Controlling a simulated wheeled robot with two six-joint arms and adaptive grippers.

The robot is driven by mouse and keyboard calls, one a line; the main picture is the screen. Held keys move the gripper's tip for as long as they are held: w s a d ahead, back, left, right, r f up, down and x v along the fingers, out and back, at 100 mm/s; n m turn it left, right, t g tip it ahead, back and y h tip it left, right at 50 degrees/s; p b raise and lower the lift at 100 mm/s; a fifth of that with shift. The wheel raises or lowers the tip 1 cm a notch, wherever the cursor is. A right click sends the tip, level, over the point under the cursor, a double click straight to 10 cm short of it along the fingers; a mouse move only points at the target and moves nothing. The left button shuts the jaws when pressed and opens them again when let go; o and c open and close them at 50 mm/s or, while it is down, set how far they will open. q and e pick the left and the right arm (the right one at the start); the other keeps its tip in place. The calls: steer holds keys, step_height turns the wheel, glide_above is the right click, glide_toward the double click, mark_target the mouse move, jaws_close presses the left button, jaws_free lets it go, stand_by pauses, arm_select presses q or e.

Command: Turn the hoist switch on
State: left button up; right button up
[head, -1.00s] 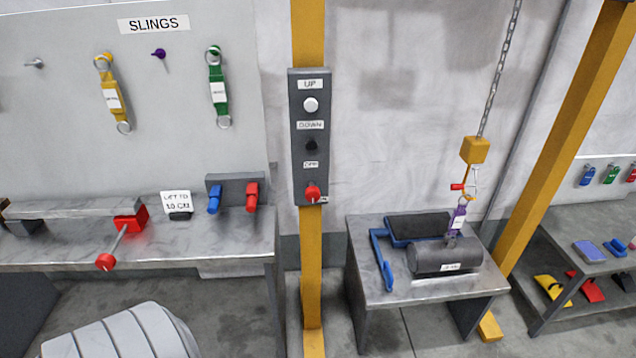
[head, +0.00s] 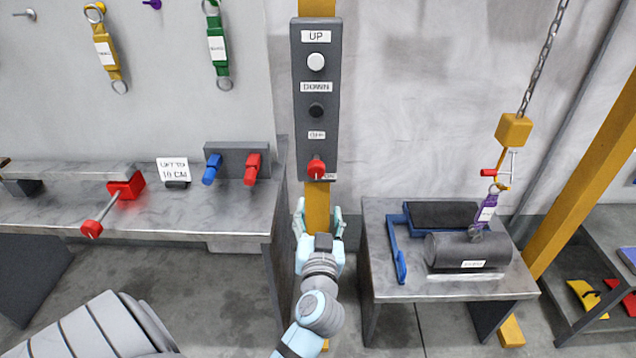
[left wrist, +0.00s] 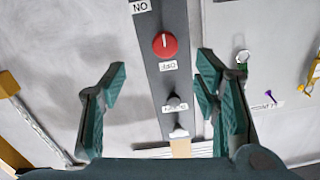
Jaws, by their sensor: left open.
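The hoist switch (head: 316,168) is a red round knob with a white line, low on the grey control box (head: 304,110) fixed to the yellow post. The OFF label is above it and the ON label at its lower right. The left wrist view shows the knob (left wrist: 165,46) upside down; its white line runs along the box, in line with OFF. My left gripper (head: 318,216) is open, just below the box in the head view and apart from the knob. In the left wrist view its fingers (left wrist: 161,78) stand wide on either side of the box.
White UP (head: 316,62) and black DOWN (head: 316,110) buttons sit above the knob. A workbench (head: 220,215) with red and blue handles stands left. A small table (head: 450,289) at right bears a dark cylinder (head: 465,252), attached by a purple sling (head: 487,207) to the hoist hook.

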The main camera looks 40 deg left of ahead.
mark_target(317, 172)
arm_select(q)
steer(key=x, duration=0.4)
steer(key=r+x, duration=0.1)
steer(key=x, duration=0.4)
steer(key=p+x, duration=0.1)
steer(key=x, duration=0.4)
steer(key=shift+a+r, duration=0.2)
steer(key=shift+a, duration=0.15)
steer(key=shift+c, duration=0.6)
steer(key=shift+d, duration=0.1)
steer(key=c, duration=1)
